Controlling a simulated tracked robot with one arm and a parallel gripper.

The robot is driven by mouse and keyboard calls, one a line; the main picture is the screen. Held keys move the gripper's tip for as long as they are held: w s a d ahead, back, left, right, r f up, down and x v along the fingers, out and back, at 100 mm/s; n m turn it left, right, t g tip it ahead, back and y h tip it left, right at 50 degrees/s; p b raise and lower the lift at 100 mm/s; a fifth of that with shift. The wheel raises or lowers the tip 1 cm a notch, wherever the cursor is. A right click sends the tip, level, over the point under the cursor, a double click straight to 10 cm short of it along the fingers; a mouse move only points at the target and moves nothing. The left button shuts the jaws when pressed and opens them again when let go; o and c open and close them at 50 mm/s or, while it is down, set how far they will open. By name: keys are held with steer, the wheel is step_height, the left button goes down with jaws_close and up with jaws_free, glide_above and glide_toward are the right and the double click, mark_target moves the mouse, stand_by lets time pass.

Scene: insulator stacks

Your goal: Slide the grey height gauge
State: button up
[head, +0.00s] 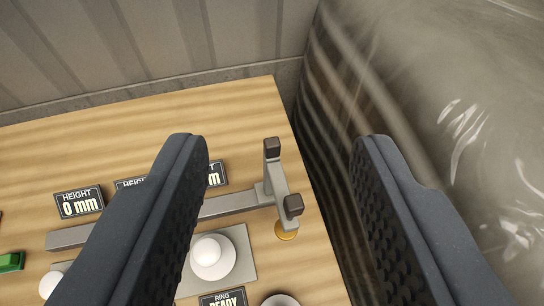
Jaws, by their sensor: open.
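The grey height gauge (278,186) is a small upright piece with two dark-tipped ends, at the right end of a straight grey rail (233,205) on the wooden board. My gripper (280,145) is open, its two dark ridged fingers spread wide in the foreground. In the picture the gauge lies in the gap between them, nearer the left finger. I see no contact, and the depth between fingers and gauge is hard to judge. The left finger hides the middle of the rail and part of the labels.
A "HEIGHT 0 mm" label (79,203) stands at the rail's left. White round insulator pieces (211,257) sit on a grey plate below the rail, near a "RING READY" label (223,299). A yellow disc (286,232) lies by the gauge. A large glossy grey-brown surface (440,90) rises at right.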

steer(key=w+f+n+g+p, duration=0.2)
steer(key=w+f+g+p, duration=0.35)
steer(key=w+p, duration=0.45)
steer(key=g+y+p, duration=0.1)
steer(key=g+p, duration=0.3)
steer(key=p, duration=0.3)
glide_toward(273, 143)
steer(key=shift+n+t, duration=0.25)
steer(key=shift+n, duration=0.15)
steer(key=p+x, duration=0.3)
steer(key=x, duration=0.7)
steer(key=shift+s+f, duration=0.1)
steer(key=shift+f, duration=0.05)
